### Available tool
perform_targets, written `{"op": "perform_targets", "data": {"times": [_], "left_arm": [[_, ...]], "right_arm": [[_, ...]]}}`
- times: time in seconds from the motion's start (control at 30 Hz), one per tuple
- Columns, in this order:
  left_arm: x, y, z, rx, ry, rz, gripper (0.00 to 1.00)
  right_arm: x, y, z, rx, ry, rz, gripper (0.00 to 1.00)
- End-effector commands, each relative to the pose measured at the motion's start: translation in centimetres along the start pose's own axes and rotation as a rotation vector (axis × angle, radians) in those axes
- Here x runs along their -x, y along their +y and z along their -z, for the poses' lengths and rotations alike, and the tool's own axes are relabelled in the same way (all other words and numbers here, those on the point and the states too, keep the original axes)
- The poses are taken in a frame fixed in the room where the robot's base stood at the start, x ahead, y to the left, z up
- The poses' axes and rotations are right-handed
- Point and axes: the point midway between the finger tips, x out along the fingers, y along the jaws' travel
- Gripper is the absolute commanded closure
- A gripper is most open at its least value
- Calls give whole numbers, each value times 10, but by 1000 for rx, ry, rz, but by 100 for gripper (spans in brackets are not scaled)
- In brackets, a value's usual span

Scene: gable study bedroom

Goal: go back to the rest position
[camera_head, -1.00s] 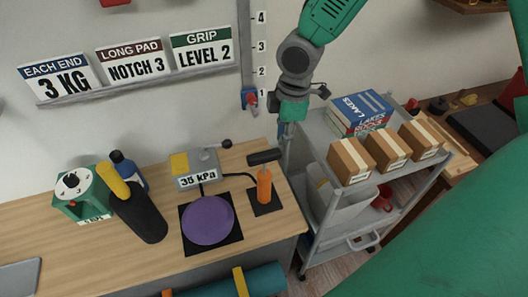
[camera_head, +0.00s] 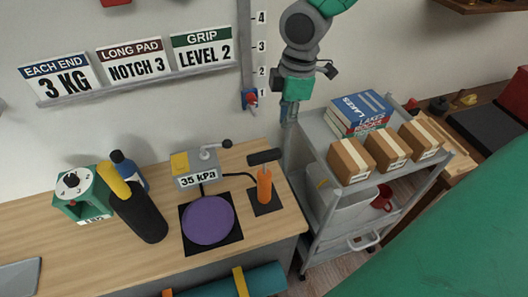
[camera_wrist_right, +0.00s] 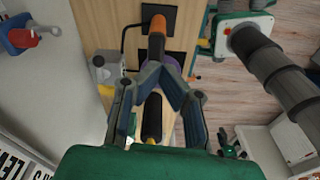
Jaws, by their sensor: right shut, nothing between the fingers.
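My right gripper (camera_head: 288,113) hangs from the top of the head view, fingers pointing down, in front of the wall and just left of the cart's back corner. In the right wrist view its two fingers (camera_wrist_right: 163,70) come together at the tips. It is shut with nothing held. It looks clear of the bench and cart, though its exact height is hard to tell. My left gripper does not show clearly in either view.
The wooden bench (camera_head: 35,225) holds a purple pad (camera_head: 208,220), orange handle (camera_head: 264,186), gauge box (camera_head: 197,170), black roller (camera_head: 140,215), blue bottle (camera_head: 128,170) and green dial box (camera_head: 80,195). The grey cart (camera_head: 318,130) carries boxes (camera_head: 351,160) and books (camera_head: 362,108). A red-blue slider (camera_head: 250,99) is on the wall scale.

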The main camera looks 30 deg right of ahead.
Motion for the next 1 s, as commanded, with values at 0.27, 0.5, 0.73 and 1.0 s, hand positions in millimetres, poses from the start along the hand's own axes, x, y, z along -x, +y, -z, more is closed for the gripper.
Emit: {"op": "perform_targets", "data": {"times": [0.27,0.5,0.73,1.0], "left_arm": [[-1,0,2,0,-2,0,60],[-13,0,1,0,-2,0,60],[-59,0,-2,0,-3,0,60],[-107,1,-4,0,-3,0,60]], "right_arm": [[0,0,0,0,0,0,100],[-42,-19,3,-81,19,39,100],[-190,-99,-3,-499,47,128,100],[-316,-186,-64,-1007,-27,8,100]]}}
